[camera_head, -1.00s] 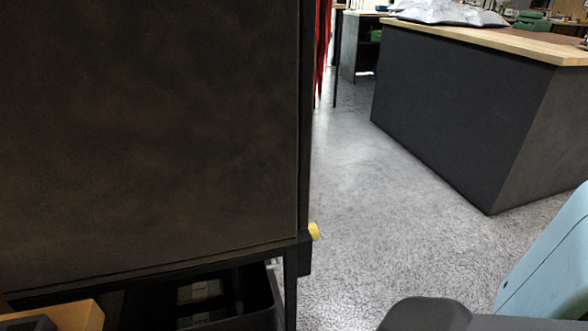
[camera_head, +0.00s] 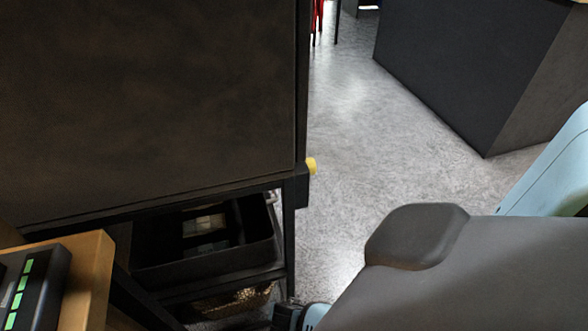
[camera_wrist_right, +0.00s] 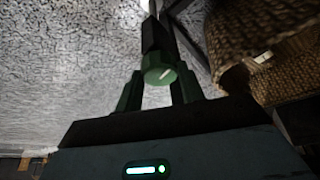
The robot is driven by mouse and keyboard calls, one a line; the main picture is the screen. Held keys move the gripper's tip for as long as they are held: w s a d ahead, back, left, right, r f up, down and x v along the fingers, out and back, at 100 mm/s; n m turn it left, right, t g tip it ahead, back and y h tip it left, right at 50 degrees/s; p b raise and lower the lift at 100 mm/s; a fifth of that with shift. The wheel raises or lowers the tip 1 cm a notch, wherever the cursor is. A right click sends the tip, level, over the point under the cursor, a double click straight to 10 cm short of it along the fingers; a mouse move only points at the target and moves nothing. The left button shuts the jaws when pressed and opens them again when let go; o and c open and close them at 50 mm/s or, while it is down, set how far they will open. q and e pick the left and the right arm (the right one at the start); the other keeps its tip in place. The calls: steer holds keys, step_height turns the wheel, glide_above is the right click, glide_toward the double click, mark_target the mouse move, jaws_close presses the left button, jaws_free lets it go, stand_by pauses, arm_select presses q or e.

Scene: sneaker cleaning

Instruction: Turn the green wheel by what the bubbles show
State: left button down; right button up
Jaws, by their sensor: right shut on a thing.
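The green wheel (camera_wrist_right: 158,70) is a small dark-green round knob with a pale mark, near the middle of the right wrist view. My right gripper (camera_wrist_right: 159,84) is shut on it, with one finger on each side. The wheel and right fingertips are not seen in the head view. A black device with several bright green segments (camera_head: 19,292) lies on a light wooden surface (camera_head: 93,280) at the lower left of the head view. No bubble can be made out in the segments. My left gripper is not in view.
A woven basket (camera_wrist_right: 255,40) is close right of the wheel. Grey floor (camera_head: 365,150) is clear towards a dark counter (camera_head: 460,70).

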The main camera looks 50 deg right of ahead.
steer(key=n, duration=0.2)
steer(key=n+t+y+p, duration=0.1)
steer(key=n, duration=0.2)
steer(key=shift+s+d+r+n+t, duration=0.1)
steer(key=shift+d+n+t, duration=0.1)
steer(key=shift+n+t, duration=0.1)
steer(key=n+y+p, duration=0.1)
steer(key=n+y, duration=0.1)
steer(key=n, duration=0.2)
steer(key=shift+d+t+p, duration=0.1)
steer(key=shift+t+p, duration=0.2)
steer(key=shift+n+y, duration=0.3)
steer(key=shift+n, duration=0.6)
steer(key=o, duration=1)
steer(key=shift+c, duration=0.2)
steer(key=shift+p, duration=0.3)
